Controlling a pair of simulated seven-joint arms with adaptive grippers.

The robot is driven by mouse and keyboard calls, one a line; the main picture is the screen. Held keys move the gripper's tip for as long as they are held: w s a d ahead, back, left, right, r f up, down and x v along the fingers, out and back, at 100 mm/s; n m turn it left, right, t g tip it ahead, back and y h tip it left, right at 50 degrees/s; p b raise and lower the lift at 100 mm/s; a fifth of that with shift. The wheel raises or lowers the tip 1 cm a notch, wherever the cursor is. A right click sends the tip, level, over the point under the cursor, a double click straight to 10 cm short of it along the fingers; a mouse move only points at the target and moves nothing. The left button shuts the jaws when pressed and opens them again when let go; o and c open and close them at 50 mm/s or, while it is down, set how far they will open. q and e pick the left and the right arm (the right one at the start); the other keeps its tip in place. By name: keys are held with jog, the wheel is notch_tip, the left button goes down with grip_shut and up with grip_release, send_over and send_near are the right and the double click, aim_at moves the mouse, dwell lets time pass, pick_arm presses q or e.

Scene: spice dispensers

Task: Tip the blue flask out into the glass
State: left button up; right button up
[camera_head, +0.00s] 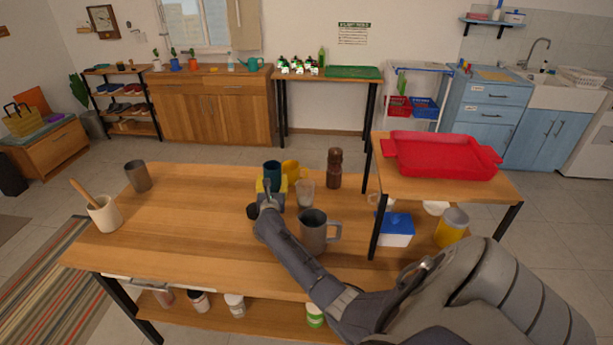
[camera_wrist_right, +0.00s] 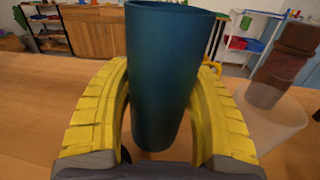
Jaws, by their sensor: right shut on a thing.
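The blue flask (camera_head: 272,171) is a dark teal-blue open-topped cylinder, about upright. My right gripper (camera_head: 270,185) is shut on it, its yellow fingers curved around both sides. The flask fills the middle of the right wrist view (camera_wrist_right: 165,75). I cannot tell whether its base touches the table. The clear glass (camera_head: 306,193) stands upright on the table just right of the flask, apart from it. The glass also shows at the right of the wrist view (camera_wrist_right: 268,122). My left gripper is not in view.
A yellow mug (camera_head: 291,168) stands close behind the flask. A brown grinder (camera_head: 334,168) is behind the glass, and a grey mug (camera_head: 312,232) is in front. A raised shelf with a red tray (camera_head: 440,157) is at the right. The table's left middle is clear.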

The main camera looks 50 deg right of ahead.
aim_at(272, 167)
jog(key=shift+r+n, duration=0.3)
jog(key=shift+r, duration=2)
jog(key=shift+r, duration=0.15)
jog(key=s+a+r+n+t+y, duration=0.25)
jog(key=a+r, duration=0.25)
jog(key=a, duration=0.3)
jog(key=s+a+r+n+t+y, duration=0.1)
jog(key=s+a+r+y, duration=0.1)
jog(key=s+a+r, duration=0.35)
jog(key=s+a+f+n+y, duration=0.2)
jog(key=s+a+y, duration=0.2)
jog(key=s+a, duration=0.5)
jog(key=s+a+f+n+t+y, duration=0.1)
jog(key=s+a+f+n+y, duration=0.2)
jog(key=s+a, duration=0.7)
jog(key=shift+a+y, duration=0.35)
jog(key=shift+a, duration=0.15)
